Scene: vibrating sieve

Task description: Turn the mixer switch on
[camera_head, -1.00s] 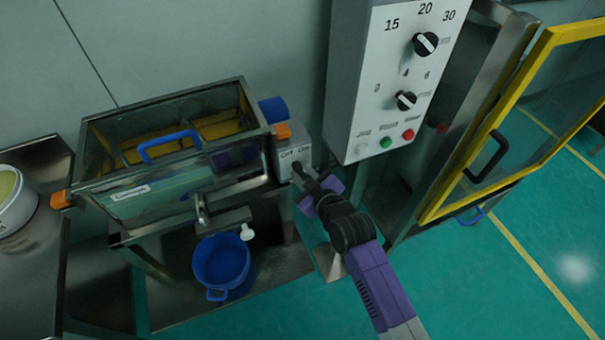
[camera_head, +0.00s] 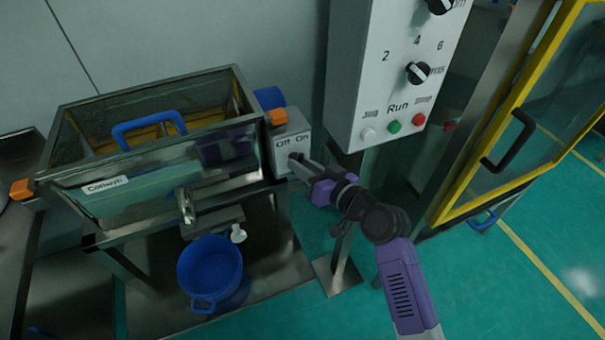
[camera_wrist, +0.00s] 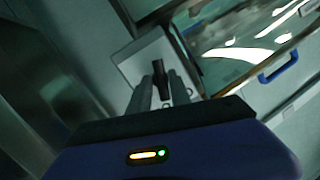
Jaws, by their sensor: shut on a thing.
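The mixer switch is a small grey box (camera_head: 291,142) marked "Off" and "On", mounted at the right end of the glass-walled mixer tank (camera_head: 150,165). In the wrist view the box's pale face (camera_wrist: 135,62) shows with a dark knob (camera_wrist: 158,67) standing on it. My gripper (camera_head: 294,158) is at the front of the box, under the lettering. In the wrist view my gripper (camera_wrist: 160,88) has its two fingers on either side of the knob, shut on it. The fingers partly hide the knob, and its exact setting cannot be told.
A grey control panel (camera_head: 390,80) with dials and buttons hangs just right of the switch. A yellow-framed door (camera_head: 480,135) stands open at the right. A blue bucket (camera_head: 210,270) is below the tank. Green floor is clear at the lower right.

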